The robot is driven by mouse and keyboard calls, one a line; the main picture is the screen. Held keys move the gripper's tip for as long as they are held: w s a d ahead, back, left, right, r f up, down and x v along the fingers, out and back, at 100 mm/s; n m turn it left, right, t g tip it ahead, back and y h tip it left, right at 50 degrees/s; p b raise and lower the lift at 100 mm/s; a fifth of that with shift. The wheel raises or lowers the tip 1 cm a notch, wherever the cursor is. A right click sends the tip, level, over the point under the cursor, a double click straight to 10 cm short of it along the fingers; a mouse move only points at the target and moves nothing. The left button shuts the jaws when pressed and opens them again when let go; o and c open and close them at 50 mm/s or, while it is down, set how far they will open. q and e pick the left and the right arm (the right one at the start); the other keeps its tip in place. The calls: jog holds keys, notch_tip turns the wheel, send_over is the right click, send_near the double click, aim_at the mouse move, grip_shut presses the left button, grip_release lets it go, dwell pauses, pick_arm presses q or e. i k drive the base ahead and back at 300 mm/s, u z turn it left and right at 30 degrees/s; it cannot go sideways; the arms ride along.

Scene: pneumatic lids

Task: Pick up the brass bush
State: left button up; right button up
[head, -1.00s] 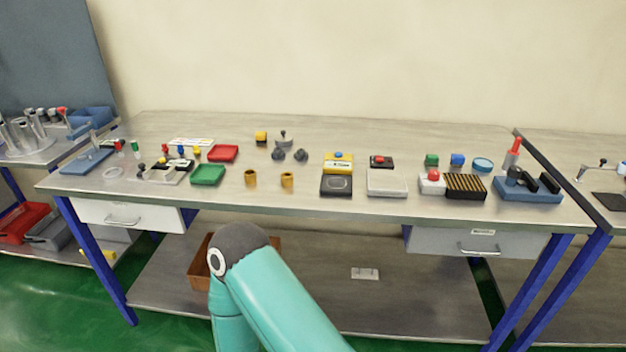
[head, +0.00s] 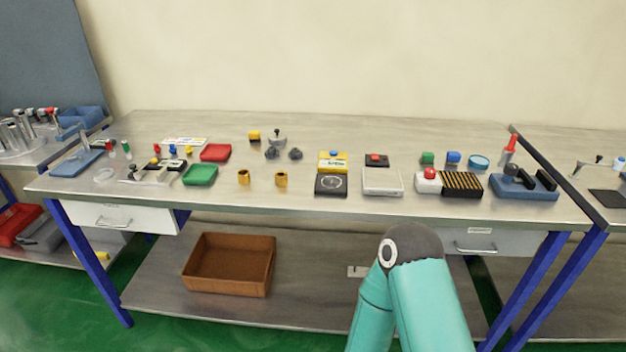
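Two small brass bushes stand upright near the front edge of the workbench (head: 330,205). The left brass bush (head: 243,177) is right of a green tray. The right brass bush (head: 281,179) is a short gap away, left of a black square device. Both stand free, with nothing touching them. Neither of my grippers is in view. Only a teal link of one of my arms shows, below the front edge at the lower right.
A green tray (head: 200,175) and a red tray (head: 216,152) lie left of the bushes. Dark grey knobs (head: 295,154) sit behind them. A black device (head: 331,185) and white scale-like plate (head: 382,183) lie right. A brown bin (head: 230,265) is on the lower shelf.

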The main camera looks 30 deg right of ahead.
aim_at(280, 177)
jog(key=z, duration=0.1)
jog(key=i, duration=0.85)
